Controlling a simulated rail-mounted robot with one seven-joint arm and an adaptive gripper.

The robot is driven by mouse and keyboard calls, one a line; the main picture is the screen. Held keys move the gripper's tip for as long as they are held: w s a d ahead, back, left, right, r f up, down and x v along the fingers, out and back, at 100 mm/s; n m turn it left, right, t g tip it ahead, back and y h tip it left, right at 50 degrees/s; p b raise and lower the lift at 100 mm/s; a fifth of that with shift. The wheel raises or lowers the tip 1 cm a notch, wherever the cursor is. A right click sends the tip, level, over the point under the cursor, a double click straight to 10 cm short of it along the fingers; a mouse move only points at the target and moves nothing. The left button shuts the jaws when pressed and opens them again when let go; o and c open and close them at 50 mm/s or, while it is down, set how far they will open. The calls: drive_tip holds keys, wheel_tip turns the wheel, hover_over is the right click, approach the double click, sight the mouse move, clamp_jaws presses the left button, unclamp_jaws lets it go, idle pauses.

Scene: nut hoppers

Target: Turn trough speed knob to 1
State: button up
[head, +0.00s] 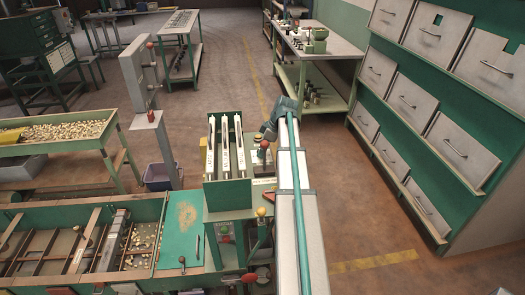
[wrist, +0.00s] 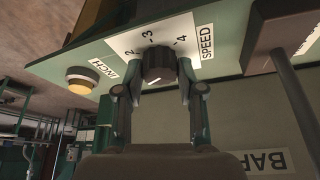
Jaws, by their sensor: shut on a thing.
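The black speed knob (wrist: 158,62) sits on a white dial plate (wrist: 128,42) in the wrist view. The digits 2, 3 and 4 show on the plate, and a SPEED label (wrist: 207,42) is beside it. A 1 does not show clearly, and I cannot tell surely where the knob points. My gripper (wrist: 158,74) has one finger on each side of the knob and is shut on it. In the head view my arm reaches along the right side of the green machine (head: 228,194).
A yellow button (wrist: 80,83) marked INCH is left of the knob. A brown lever or bracket (wrist: 283,30) is close on the right. In the head view, levers with red and orange knobs (head: 261,211) stand by the machine. Open floor lies right, before the drawer cabinet (head: 430,110).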

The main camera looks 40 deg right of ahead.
drive_tip(key=shift+n, duration=0.3)
drive_tip(key=o, duration=1.1)
drive_tip(key=shift+o, duration=0.2)
drive_tip(key=v, duration=1.2)
drive_tip(key=shift+w+d, duration=0.1)
drive_tip(key=shift+d, duration=0.05)
